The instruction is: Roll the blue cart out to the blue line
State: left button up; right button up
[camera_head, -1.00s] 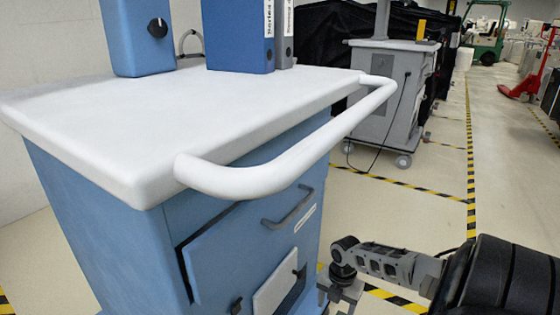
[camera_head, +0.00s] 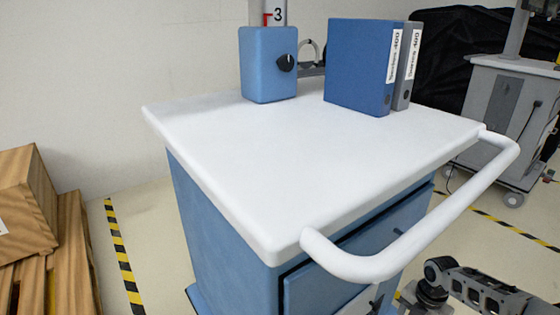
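The blue cart (camera_head: 222,224) stands in front of me with a white top (camera_head: 285,150) and a white push handle (camera_head: 425,235) along its near right side. A blue box with a black knob (camera_head: 269,65), a blue binder (camera_head: 357,65) and a grey binder (camera_head: 408,68) are on its top. My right arm shows at the lower right, below and beside the handle, apart from it. Its fingertips are not clearly visible. My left gripper is not in view. I see no blue line on the floor.
A grey cart (camera_head: 500,115) stands behind at the right, before a black cover (camera_head: 450,50). A pale wall is behind the blue cart.

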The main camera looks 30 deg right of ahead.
aim_at(267, 173)
jog(key=k, duration=1)
